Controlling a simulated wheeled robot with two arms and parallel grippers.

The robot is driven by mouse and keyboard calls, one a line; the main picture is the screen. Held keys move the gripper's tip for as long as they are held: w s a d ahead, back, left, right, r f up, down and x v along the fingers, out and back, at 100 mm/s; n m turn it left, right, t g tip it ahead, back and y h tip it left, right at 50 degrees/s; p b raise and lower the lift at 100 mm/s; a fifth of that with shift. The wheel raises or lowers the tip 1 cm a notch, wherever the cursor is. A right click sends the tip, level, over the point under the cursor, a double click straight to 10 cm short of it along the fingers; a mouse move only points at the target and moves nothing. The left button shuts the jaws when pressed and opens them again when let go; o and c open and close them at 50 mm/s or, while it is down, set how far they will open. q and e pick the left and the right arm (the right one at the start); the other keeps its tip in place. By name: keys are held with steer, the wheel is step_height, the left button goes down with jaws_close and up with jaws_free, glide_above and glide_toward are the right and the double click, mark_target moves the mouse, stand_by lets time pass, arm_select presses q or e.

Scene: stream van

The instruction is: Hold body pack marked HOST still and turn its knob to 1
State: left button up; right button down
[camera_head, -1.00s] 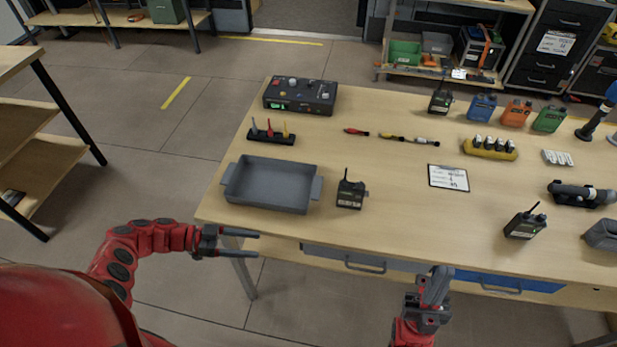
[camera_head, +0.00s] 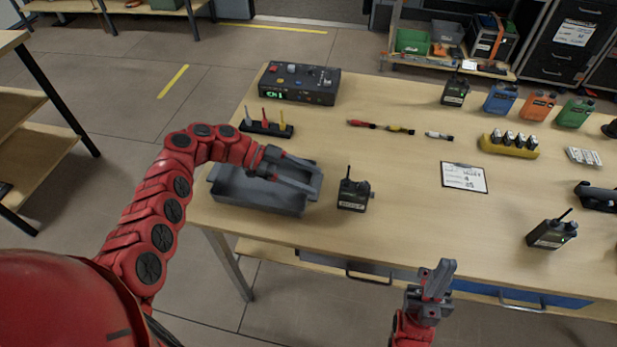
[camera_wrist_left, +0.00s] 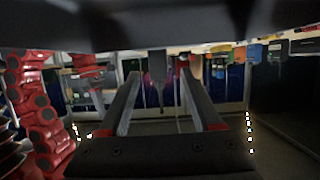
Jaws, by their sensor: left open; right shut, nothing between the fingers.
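A dark body pack (camera_head: 353,193) with a short antenna and a label that may read HOST stands on the table, just right of the grey tray. A small knob-like part (camera_head: 371,194) shows on its right side. My left gripper (camera_head: 316,181) is open and empty above the tray, its fingers pointing right toward the pack, apart from it. My right gripper (camera_head: 443,272) is shut and empty in front of the table's front edge. A second dark pack (camera_head: 551,234) stands at the right. In the left wrist view the open fingers (camera_wrist_left: 165,85) show nothing between them that I can make out as held.
The grey tray (camera_head: 228,192) lies under my left gripper. Behind are a pen stand (camera_head: 268,129), a control box (camera_head: 300,84) and several coloured packs. A printed card (camera_head: 464,177) lies right of the near pack. The tabletop between pack and card is clear.

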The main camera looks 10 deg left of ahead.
mark_target(344, 193)
arm_select(q)
steer(key=shift+s+d, duration=0.25)
steer(key=shift+d, duration=0.45)
steer(key=x, duration=0.7)
steer(key=shift+f, duration=0.25)
steer(key=shift+d+f, duration=0.15)
steer(key=shift+d, duration=0.55)
